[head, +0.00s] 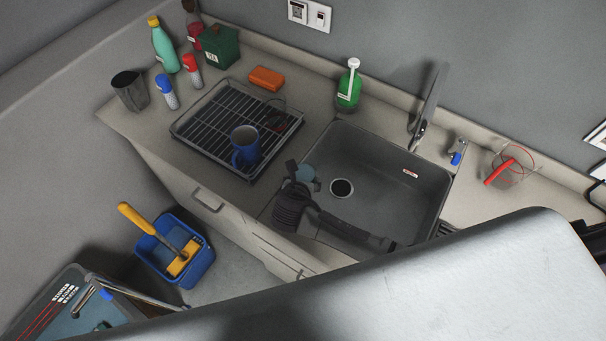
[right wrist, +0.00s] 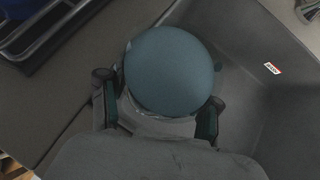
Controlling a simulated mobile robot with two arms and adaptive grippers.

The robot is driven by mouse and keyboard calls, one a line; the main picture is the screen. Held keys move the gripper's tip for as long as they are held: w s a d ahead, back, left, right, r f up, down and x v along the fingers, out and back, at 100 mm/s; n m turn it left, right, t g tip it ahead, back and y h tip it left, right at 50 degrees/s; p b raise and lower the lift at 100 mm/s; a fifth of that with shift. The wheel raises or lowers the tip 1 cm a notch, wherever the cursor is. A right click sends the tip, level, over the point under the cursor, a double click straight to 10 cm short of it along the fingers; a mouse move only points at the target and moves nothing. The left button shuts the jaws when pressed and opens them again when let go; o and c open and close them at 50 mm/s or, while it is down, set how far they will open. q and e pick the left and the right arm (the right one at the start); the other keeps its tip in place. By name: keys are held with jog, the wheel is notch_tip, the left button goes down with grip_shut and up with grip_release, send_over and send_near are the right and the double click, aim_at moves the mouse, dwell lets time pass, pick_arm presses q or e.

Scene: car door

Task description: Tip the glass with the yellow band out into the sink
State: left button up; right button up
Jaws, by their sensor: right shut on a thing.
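My right gripper (head: 302,174) is shut on a clear glass with a round blue-teal face, seen as the glass (right wrist: 172,72) between the fingers in the right wrist view. In the head view it is small and partly hidden by the gripper. No yellow band shows on it, and I cannot tell its exact tilt. The gripper is at the left front edge of the grey sink (head: 400,180). In the right wrist view the sink (right wrist: 250,95) lies to the right of the glass. My left gripper is not in view.
A drying rack (head: 190,133) with a blue mug (head: 245,147) stands left of the sink. A green soap bottle (head: 349,88) and the faucet (head: 424,115) stand behind the sink. The basin is clear.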

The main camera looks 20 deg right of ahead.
jog(key=shift+s+d+f+m+t+y, duration=0.15)
jog(key=shift+d+f+m+y, duration=0.15)
jog(key=shift+f, duration=0.2)
jog(key=shift+w+d+f+m+t+y, duration=0.1)
jog(key=shift+d+f+t+y, duration=0.1)
jog(key=shift+f+y, duration=0.25)
jog(key=shift+f, duration=0.2)
jog(key=shift+s+d+f+m+t+y+b, duration=0.2)
jog(key=shift+d+f+y+b, duration=0.15)
jog(key=shift+f+b, duration=0.15)
jog(key=shift+s+d+f+m+t+y+b, duration=0.1)
jog(key=shift+s+d+f+m+y+b, duration=0.1)
jog(key=shift+f+y+b, duration=0.3)
jog(key=d+r+m+t+y+b, duration=0.3)
jog(key=r+m+t+y+b, duration=0.2)
jog(key=b, duration=0.4)
jog(key=shift+s+r+m+t+y, duration=0.35)
jog(key=shift+r+m+y, duration=0.2)
jog(key=shift+m+y, duration=0.7)
dwell(2.4)
